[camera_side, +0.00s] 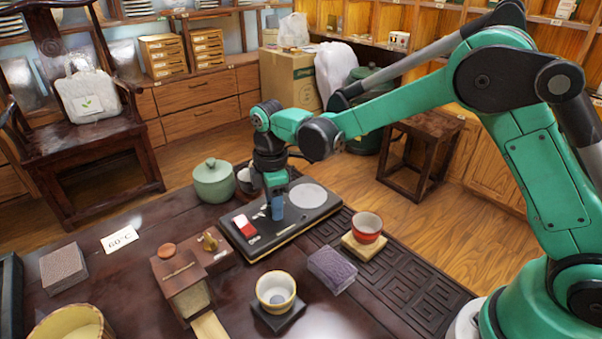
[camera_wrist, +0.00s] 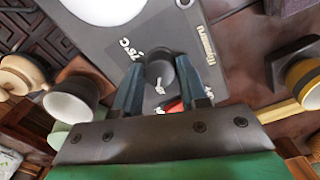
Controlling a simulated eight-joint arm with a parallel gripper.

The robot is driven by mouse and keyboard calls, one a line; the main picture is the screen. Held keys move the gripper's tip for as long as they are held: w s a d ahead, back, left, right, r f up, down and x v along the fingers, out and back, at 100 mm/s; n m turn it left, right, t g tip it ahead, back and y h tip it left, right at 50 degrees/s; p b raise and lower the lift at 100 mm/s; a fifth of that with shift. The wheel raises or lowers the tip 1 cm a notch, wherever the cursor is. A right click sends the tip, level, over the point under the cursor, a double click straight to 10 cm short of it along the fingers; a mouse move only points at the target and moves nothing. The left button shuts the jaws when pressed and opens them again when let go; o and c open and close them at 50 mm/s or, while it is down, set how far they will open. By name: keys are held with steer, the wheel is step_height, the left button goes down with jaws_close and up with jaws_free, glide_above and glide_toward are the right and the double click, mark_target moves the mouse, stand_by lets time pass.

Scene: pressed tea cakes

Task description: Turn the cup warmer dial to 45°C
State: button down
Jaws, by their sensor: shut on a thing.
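The cup warmer (camera_side: 262,244) is a flat dark slab on the table with a pale round plate (camera_side: 308,195) and a red switch (camera_side: 244,226). In the wrist view, its grey dial (camera_wrist: 151,98) sits between my fingers, with a white mark on top; I cannot tell its exact setting. A "75°C" label (camera_wrist: 130,48) shows beside it. My gripper (camera_side: 277,211) points down at the slab, shut on the dial; it also shows in the wrist view (camera_wrist: 159,70). In the side view the fingers hide the dial. A card (camera_side: 120,238) appears to read "60°C".
A green lidded jar (camera_side: 213,182) stands behind the warmer. A red cup (camera_side: 367,226), a purple block (camera_side: 332,270) and a yellow-rimmed cup (camera_side: 276,291) stand in front and to the right. A wooden box (camera_side: 182,284) and brass figurine (camera_side: 210,241) are to the left.

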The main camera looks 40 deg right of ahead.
steer(key=shift+n, duration=0.9)
steer(key=shift+c, duration=2.4)
jaws_free()
steer(key=shift+r, duration=2.85)
